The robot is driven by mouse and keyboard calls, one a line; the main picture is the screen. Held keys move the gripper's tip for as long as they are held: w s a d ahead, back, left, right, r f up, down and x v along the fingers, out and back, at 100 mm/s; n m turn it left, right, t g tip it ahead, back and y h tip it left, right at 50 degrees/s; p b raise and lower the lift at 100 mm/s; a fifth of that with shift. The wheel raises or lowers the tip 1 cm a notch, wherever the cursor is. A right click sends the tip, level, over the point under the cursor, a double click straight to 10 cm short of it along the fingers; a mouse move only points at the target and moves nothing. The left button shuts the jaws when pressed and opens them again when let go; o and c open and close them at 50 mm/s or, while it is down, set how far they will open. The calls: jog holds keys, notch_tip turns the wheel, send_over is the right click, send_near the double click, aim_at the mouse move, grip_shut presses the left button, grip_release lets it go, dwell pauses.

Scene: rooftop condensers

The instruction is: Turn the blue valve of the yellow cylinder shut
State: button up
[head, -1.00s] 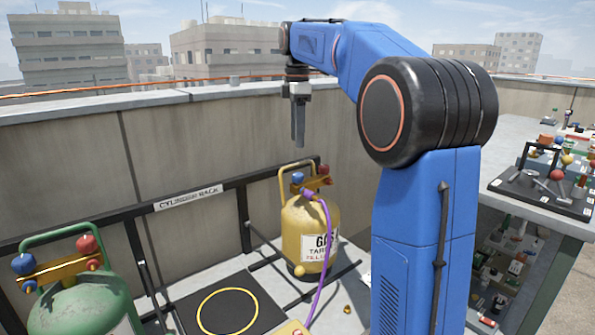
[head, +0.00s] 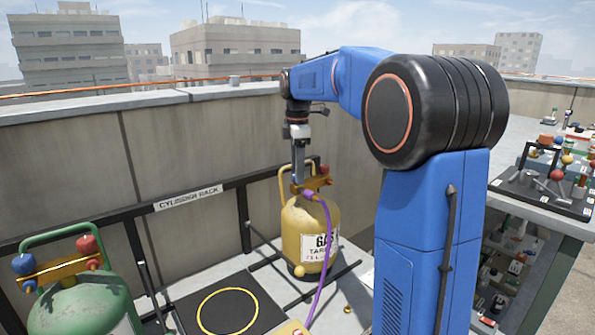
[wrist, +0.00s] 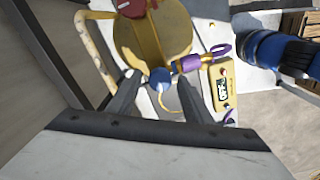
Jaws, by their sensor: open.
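The yellow cylinder (head: 308,238) stands at the rack, with a red valve (head: 325,170) and a purple hose (head: 322,270) on its top. It also shows at the top of the wrist view (wrist: 150,38). Its blue valve (wrist: 159,78) shows in the wrist view between my fingertips; in the head view my fingers hide it. My gripper (head: 298,181) points down over the valve block, jaws open, one finger on each side of the blue knob in the wrist view. I cannot tell whether the fingers touch it.
A green cylinder (head: 80,305) with its own blue and red valves stands at the left. The black rack (head: 140,210) and parapet wall (head: 70,165) run behind. A mat (head: 190,305) with a yellow ring lies between the cylinders. A cluttered table (head: 520,205) stands at the right.

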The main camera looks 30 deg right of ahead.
jog(key=c, duration=1.1)
jog(key=shift+o, duration=0.2)
jog(key=shift+m, duration=0.3)
jog(key=m, duration=0.3)
jog(key=shift+m, duration=0.3)
jog(key=m, duration=0.3)
jog(key=shift+m, duration=0.3)
jog(key=m, duration=0.3)
jog(key=shift+m, duration=2.4)
